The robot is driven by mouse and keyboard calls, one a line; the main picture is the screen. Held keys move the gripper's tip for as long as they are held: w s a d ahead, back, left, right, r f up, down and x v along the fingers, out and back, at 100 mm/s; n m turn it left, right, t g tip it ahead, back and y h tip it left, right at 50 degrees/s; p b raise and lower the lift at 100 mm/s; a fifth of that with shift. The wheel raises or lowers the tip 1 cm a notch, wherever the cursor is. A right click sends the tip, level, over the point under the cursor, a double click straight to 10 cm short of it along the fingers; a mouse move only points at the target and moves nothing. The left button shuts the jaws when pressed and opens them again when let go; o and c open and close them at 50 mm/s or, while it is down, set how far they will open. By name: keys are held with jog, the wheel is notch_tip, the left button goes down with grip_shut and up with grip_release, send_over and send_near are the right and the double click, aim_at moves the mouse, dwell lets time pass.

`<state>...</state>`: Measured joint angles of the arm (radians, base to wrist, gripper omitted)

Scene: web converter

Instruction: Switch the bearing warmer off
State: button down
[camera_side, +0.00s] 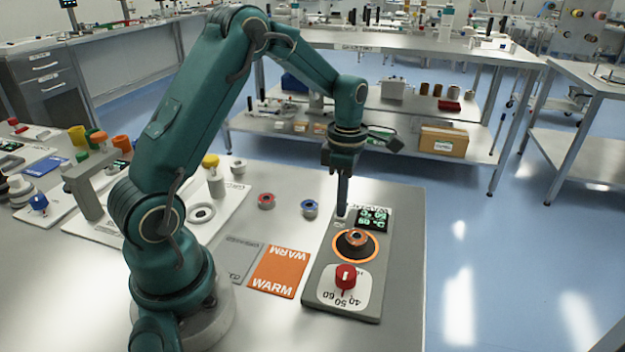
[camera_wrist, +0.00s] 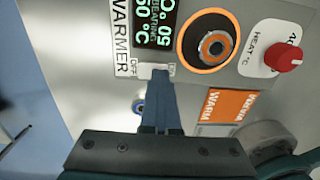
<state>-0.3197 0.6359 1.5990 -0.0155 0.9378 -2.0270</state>
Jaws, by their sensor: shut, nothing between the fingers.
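The bearing warmer (camera_side: 318,278) is a grey panel near the table's right edge. An orange-ringed hot plate (camera_side: 336,251) holds a bearing (camera_wrist: 212,46). A red heat knob (camera_side: 346,276) sits on a white dial at the near end. My gripper (camera_side: 342,208) is shut and empty, pointing down at the panel's far left corner beside the display. In the wrist view my fingertips (camera_wrist: 160,76) are at the white switch (camera_wrist: 146,70) near the OFF label and partly hide it; I cannot tell whether they touch.
An orange WARM card (camera_side: 278,271) and a grey card (camera_side: 238,258) lie left of the warmer. A red ring (camera_side: 266,201) and a blue ring (camera_side: 310,208) lie behind them.

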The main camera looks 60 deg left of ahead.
notch_tip(320, 180, up, 14)
jog(key=shift+s+d, duration=0.15)
jog(key=shift+s, duration=0.05)
dwell(0.4)
